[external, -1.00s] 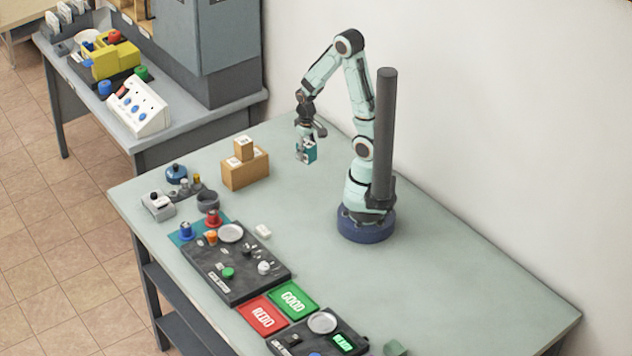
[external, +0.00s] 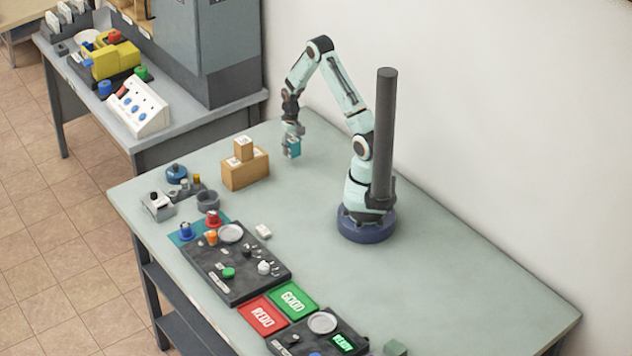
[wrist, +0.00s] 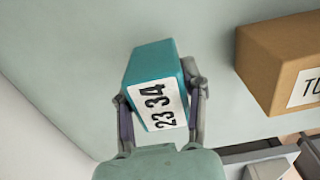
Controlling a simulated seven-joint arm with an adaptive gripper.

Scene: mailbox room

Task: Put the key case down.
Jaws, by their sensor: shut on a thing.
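The key case is a small teal box (external: 294,148) with a white label reading "23 34", which faces the camera in the wrist view (wrist: 152,92). My gripper (external: 292,139) is shut on the key case, with one finger on each side of it; the fingers also show in the wrist view (wrist: 160,98). In the external view the case hangs under my gripper, to the right of the brown boxes. It looks to be above the grey-green table (external: 420,250), but I cannot tell the exact gap.
A large brown box (external: 245,172) with a smaller box (external: 243,148) on top stands just left of my gripper. A dark control panel (external: 236,276), a red tray (external: 262,316) and a green tray (external: 292,298) lie nearer the front. The table's right part is clear.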

